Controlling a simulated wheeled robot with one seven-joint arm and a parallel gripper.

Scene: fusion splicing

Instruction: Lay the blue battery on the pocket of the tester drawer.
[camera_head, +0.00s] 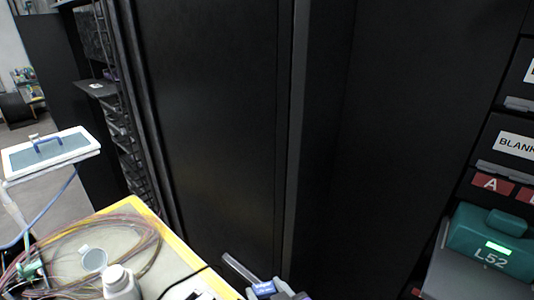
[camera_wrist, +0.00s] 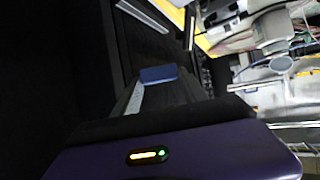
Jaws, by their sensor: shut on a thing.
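A pulled-out grey surface (camera_head: 462,284), which looks like the tester drawer, is at the lower right. A teal unit (camera_head: 495,238) marked L52 with a green light is on it. I cannot make out an empty pocket.
Tall black cabinet panels (camera_head: 210,120) fill the middle. Red labels (camera_head: 491,183) and a BLANK panel (camera_head: 516,144) are above the drawer. A yellow-edged table (camera_head: 190,262) with coiled fibres and a white bottle (camera_head: 120,284) stands at lower left. A small blue piece (camera_head: 264,288) shows at the bottom edge.

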